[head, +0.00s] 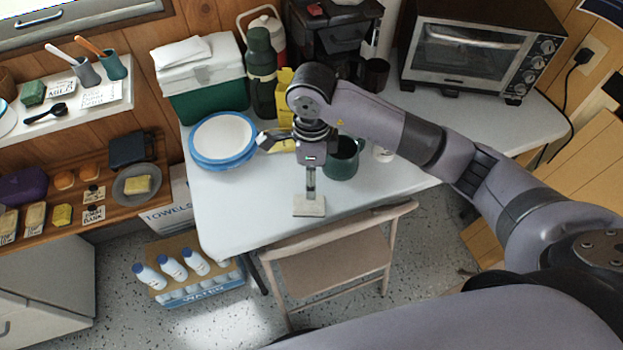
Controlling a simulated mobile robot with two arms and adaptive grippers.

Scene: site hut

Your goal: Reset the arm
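My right arm comes in from the right and reaches over the white table (230,225). My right gripper (286,170) is over the table's front half. Its fingers look spread apart, one out to the left and one down toward the front, with nothing seen between them. A small pale flat block (309,206) lies near the table's front edge, just below the front finger; I cannot tell whether they touch. My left gripper is not in view.
A blue-rimmed plate stack (223,137), a green-and-white cooler (201,85), a dark green flask (261,70) and a dark green mug (342,158) are near the gripper. A toaster oven (470,52) stands back right. A folding chair (335,262) is at the table's front.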

